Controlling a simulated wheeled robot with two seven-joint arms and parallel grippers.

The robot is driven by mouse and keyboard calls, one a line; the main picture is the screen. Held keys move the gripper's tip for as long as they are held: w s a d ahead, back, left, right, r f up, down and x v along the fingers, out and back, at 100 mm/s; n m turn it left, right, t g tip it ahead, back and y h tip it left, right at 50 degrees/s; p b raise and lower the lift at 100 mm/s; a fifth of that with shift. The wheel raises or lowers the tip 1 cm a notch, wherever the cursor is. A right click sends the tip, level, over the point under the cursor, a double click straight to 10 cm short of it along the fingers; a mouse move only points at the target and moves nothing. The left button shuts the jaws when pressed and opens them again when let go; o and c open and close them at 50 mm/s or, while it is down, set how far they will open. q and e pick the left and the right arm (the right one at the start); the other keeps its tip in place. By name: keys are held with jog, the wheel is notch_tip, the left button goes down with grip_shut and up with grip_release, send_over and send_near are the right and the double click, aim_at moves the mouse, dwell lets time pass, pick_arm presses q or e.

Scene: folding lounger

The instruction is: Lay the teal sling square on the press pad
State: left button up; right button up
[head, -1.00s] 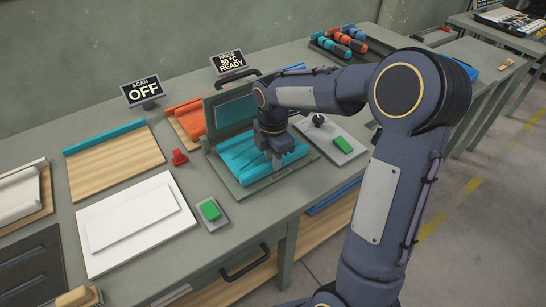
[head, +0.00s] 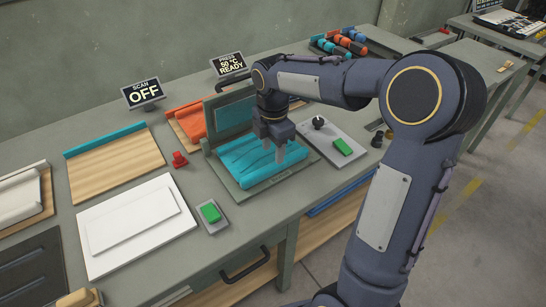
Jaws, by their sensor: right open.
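The teal sling (head: 242,159) lies on the press pad (head: 238,193), with soft folds and ridges across it. Its far right part is partly hidden by my right gripper. The pad's grey-green rim shows along the front and left. The hinged press lid (head: 207,112) stands open behind the sling. My right gripper (head: 280,153) points down over the right part of the sling and is open. I cannot tell whether its fingertips touch the cloth. My left gripper is not in view.
A panel with a black knob (head: 318,122) and green button (head: 342,146) stands right of the press. A red knob (head: 179,158) and another green button (head: 210,212) are to the left. A white slab (head: 130,225) and a wooden board (head: 115,168) lie further left.

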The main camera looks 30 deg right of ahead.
notch_tip(320, 180, up, 7)
jog(key=s+a+f+m+t+y, duration=0.2)
jog(key=s+a+m, duration=0.1)
jog(key=s+m, duration=0.7)
jog(key=s+a+f+m+t+y, duration=0.1)
jog(key=s+a+f+m+t, duration=0.1)
jog(key=s+m, duration=0.8)
jog(key=shift+s+a+f+m+t+y, duration=0.2)
jog(key=shift+s+a+m+t+y, duration=0.2)
jog(key=shift+s+a+t, duration=0.55)
jog(key=shift+s+a, duration=0.1)
jog(key=shift+a, duration=0.1)
jog(key=shift+r+p, duration=0.25)
jog(key=shift+p, duration=0.25)
